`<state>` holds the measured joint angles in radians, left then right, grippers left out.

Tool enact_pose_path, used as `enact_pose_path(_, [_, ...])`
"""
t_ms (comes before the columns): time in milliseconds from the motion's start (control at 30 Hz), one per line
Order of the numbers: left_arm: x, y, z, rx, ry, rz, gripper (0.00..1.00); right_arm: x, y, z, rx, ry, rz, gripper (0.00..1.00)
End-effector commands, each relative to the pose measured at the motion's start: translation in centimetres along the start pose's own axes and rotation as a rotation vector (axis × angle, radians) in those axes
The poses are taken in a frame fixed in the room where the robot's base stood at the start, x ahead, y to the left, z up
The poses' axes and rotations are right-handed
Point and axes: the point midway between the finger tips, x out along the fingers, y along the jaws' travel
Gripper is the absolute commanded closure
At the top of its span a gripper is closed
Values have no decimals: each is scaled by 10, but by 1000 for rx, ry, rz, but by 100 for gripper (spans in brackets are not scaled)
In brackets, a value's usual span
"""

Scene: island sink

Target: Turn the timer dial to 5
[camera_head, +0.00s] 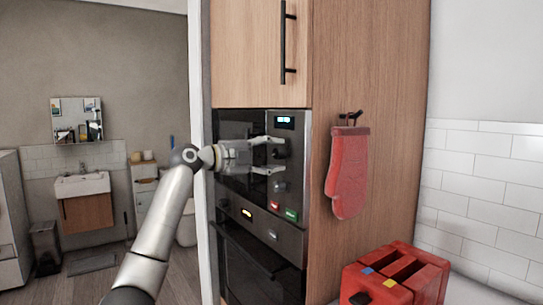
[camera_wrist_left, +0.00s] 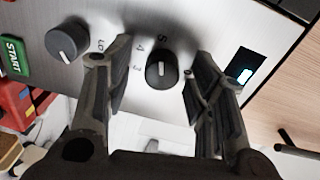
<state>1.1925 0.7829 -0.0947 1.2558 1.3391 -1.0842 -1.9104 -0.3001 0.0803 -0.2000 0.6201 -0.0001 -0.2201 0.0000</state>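The timer dial (camera_wrist_left: 162,72) is a dark round knob with a pale pointer line on the silver control panel. The numbers 3, 4 and 5 show beside it. My left gripper (camera_wrist_left: 161,55) is open, with one finger on each side of this dial and gaps visible between. In the head view my left gripper (camera_head: 284,155) is in front of the upper oven's control panel and hides part of it. My right gripper is not in view.
A second dark dial (camera_wrist_left: 67,38) marked LO and a green START button (camera_wrist_left: 14,57) are on the same panel. A lit display (camera_head: 285,122) is above. A red oven mitt (camera_head: 348,172) hangs on the cabinet side. A red toaster (camera_head: 396,275) stands below it.

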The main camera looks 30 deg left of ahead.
Motion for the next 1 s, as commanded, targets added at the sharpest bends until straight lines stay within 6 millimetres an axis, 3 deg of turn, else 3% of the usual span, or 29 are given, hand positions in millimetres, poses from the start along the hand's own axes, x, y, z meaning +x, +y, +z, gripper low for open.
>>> enact_pose_path(333, [-11, -1, 1, 1, -2, -3, 50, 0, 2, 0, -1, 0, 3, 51])
enact_pose_path(700, [-86, 0, 1, 1, -4, 0, 50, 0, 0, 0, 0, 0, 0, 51])
enact_pose_path(1000, [-118, 0, 0, 0, -1, 0, 50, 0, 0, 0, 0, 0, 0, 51])
